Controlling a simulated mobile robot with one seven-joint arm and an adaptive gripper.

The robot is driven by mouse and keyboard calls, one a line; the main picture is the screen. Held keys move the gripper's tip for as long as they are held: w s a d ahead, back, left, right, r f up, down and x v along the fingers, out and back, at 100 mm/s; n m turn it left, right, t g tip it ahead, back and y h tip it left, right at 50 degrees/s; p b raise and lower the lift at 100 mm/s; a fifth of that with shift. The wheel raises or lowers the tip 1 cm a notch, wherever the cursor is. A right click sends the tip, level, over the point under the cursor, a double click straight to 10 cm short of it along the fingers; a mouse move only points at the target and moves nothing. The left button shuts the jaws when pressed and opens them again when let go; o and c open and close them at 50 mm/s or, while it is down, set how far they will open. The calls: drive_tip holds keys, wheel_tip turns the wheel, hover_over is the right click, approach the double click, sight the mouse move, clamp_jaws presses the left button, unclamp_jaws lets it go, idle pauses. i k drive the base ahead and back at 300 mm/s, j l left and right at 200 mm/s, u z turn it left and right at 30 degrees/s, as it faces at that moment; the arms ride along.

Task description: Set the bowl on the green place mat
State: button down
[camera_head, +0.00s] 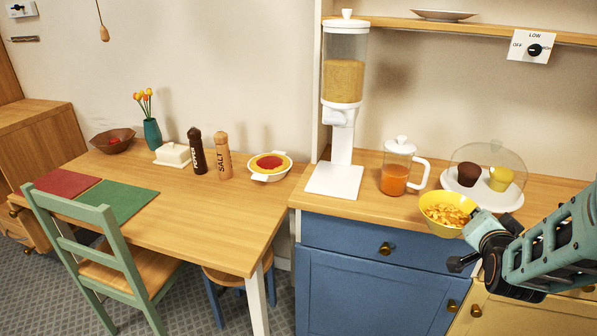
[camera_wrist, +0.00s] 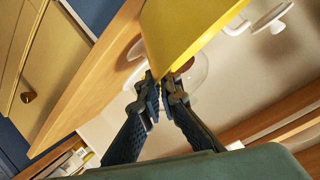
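The yellow bowl (camera_head: 436,222) is filled with orange-brown flakes and is at the front edge of the right-hand counter. My gripper (camera_head: 474,221) is at the bowl's right side. In the wrist view the fingertips (camera_wrist: 165,92) are close together with the edge of the yellow bowl wall (camera_wrist: 190,30) between them, so my gripper looks shut on the bowl's rim. I cannot tell whether the bowl's base touches the counter. The green place mat (camera_head: 120,202) lies flat and bare on the wooden table at the left, next to a red mat (camera_head: 66,183).
The table (camera_head: 215,215) also holds a pepper mill (camera_head: 196,153), salt mill (camera_head: 223,156), butter dish (camera_head: 172,155), vase and white-handled dish (camera_head: 268,167). A cereal dispenser (camera_head: 342,100), orange jug (camera_head: 396,170) and domed cakes stand on the counter. A green chair (camera_head: 105,250) fronts the mat.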

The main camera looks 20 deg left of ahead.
sight(118, 200)
drive_tip(key=j+u, duration=0.2)
drive_tip(key=u, duration=0.2)
drive_tip(key=i+j+u, duration=0.15)
drive_tip(key=u, duration=0.25)
drive_tip(key=i+j+u, duration=0.35)
drive_tip(key=j, duration=0.25)
drive_tip(key=i+j+u, duration=0.1)
drive_tip(key=i+j, duration=0.6)
drive_tip(key=i, duration=0.1)
